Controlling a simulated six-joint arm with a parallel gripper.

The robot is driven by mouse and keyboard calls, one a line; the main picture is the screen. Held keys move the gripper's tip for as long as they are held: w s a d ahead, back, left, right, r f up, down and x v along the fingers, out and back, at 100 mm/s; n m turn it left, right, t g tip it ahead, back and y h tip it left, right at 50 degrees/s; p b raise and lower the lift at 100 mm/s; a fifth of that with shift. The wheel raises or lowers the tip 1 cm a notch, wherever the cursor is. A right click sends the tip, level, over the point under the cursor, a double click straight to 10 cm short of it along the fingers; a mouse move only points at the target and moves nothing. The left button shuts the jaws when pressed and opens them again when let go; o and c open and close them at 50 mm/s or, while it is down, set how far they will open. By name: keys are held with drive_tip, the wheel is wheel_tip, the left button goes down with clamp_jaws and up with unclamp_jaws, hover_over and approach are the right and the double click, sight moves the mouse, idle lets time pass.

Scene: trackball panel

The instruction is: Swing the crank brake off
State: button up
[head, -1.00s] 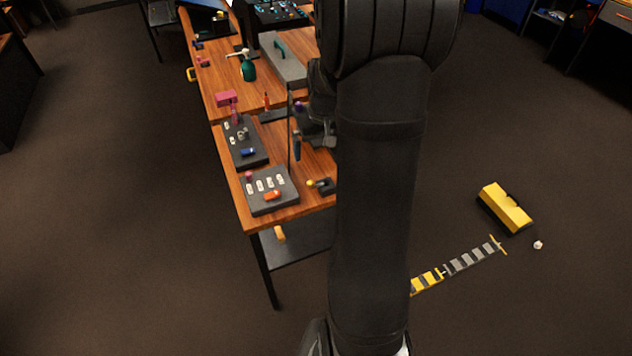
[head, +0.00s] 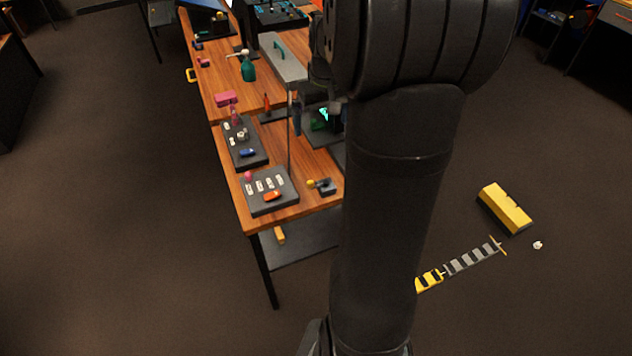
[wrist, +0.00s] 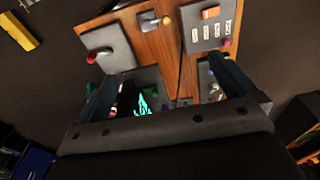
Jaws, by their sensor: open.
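No label marks the crank brake, so I cannot tell which control it is. In the wrist view a short red-tipped lever (wrist: 92,57) sits on a grey panel (wrist: 114,36) at the upper left. A small yellow-knobbed lever (wrist: 166,20) is at top middle; it also shows in the head view (head: 312,184). My gripper (wrist: 160,74) is open and empty over the bench, fingers apart. In the head view my arm hides part of the bench.
A yellow case (head: 505,206) lies on the floor at right.

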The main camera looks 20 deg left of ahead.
drive_tip(key=shift+r, duration=0.35)
